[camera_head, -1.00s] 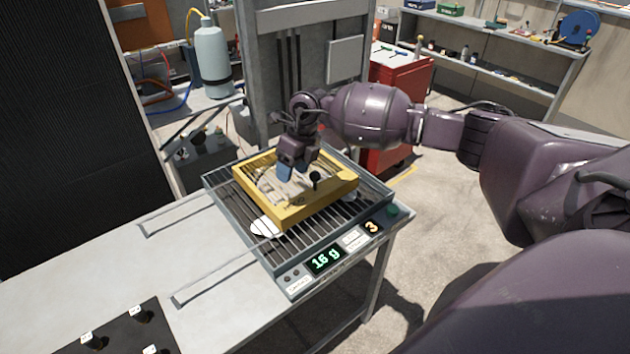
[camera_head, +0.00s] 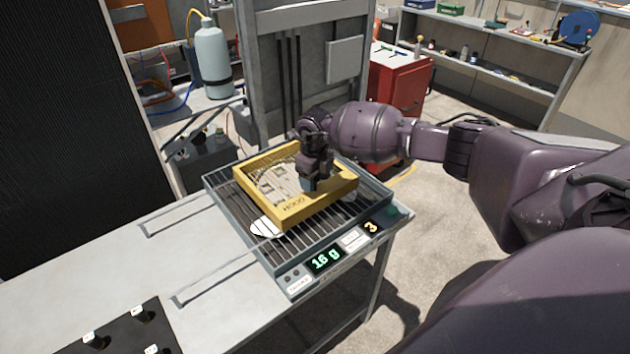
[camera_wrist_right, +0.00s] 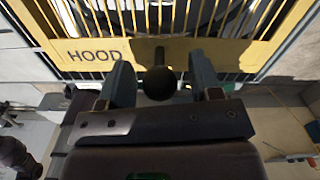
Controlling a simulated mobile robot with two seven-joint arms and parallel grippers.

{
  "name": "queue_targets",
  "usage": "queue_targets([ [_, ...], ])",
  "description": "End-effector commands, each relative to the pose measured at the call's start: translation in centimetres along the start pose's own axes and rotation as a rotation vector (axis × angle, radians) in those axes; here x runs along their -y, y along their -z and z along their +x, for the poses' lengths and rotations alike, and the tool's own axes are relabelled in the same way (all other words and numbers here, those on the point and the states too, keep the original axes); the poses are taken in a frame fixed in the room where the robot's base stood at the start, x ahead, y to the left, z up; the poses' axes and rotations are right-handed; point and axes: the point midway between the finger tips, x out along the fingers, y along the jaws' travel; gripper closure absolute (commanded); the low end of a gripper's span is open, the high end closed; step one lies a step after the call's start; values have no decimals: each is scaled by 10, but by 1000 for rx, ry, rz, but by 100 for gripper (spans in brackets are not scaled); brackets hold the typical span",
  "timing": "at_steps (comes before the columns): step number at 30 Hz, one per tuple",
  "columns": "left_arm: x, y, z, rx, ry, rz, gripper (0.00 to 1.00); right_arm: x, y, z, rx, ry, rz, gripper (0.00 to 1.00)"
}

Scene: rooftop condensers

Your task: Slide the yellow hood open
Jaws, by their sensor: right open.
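The yellow hood (camera_head: 326,202) is a low open frame lying on a dark slatted grate in the head view. In the right wrist view, its yellow wall (camera_wrist_right: 195,53) crosses the top, with "HOOD" lettered on it. A round black knob (camera_wrist_right: 159,83) sticks out from this wall. My right gripper (camera_head: 310,184) is at the hood's right part, hiding the knob in the head view. In the right wrist view, my right gripper (camera_wrist_right: 162,82) is open, one finger on each side of the knob, with gaps visible. My left gripper is not in view.
The grate's grey-green housing (camera_head: 289,263) has a display (camera_head: 325,259) reading 16 g. Two thin rails (camera_head: 215,282) extend left over the bare bench (camera_head: 120,270). A black panel with pegs (camera_head: 120,335) lies front left. A red cabinet (camera_head: 395,95) stands behind.

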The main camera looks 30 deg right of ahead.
Motion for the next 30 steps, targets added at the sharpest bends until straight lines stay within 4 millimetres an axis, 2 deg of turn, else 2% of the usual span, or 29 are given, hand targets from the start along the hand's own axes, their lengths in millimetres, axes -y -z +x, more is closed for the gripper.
queue_targets([
  [6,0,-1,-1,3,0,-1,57,0,1,12,-1,0,1,42],
  [14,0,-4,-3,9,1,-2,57,0,0,13,-1,0,0,42],
  [25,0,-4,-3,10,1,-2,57,0,0,13,0,0,0,97],
  [26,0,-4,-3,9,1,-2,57,0,0,13,0,0,0,100],
  [30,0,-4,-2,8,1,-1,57,-1,0,12,0,0,0,100],
])
